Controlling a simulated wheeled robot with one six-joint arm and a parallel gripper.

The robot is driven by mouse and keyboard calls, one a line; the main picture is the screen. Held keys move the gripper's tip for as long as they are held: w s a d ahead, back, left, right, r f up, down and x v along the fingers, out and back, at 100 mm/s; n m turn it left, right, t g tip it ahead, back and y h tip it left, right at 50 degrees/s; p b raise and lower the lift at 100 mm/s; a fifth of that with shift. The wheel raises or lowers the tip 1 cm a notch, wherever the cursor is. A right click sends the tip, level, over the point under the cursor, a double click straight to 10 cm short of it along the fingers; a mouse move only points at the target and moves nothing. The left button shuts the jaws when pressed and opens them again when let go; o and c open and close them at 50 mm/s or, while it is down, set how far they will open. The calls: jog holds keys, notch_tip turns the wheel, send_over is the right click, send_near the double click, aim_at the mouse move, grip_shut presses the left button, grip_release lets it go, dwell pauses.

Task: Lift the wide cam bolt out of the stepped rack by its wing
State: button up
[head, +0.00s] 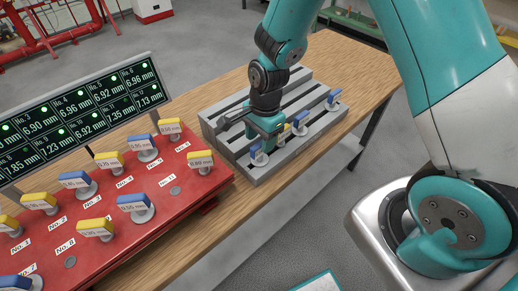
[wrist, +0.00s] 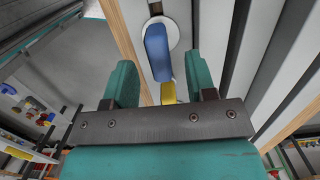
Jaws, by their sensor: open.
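The stepped grey rack (head: 222,135) stands on the wooden table and holds several cam bolts with blue or yellow wings. Blue-winged bolts stand at its near left end (head: 258,157), near the middle (head: 300,120) and at the right (head: 333,97); a yellow wing (head: 284,132) is partly hidden by my gripper (head: 266,132). My gripper is open, low over the rack's front step. In the wrist view, a yellow wing (wrist: 168,93) shows between the fingers (wrist: 161,80), with a blue wing (wrist: 157,52) on a round white base beyond. I cannot tell which bolt is the wide one.
Left of the rack, a red sloped panel (head: 150,225) carries numbered blue- and yellow-winged bolts with size labels. A display of green-lit readings (head: 85,105) stands behind it. The wooden table (head: 350,55) is clear behind and right of the rack.

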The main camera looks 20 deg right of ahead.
aim_at(260, 144)
jog(key=shift+s+a+f, duration=0.1)
jog(key=shift+f, duration=1.5)
grip_shut()
jog(key=shift+r, duration=0.1)
notch_tip(260, 144, up, 20)
jog(key=b, duration=0.1)
jog(key=shift+b, duration=0.3)
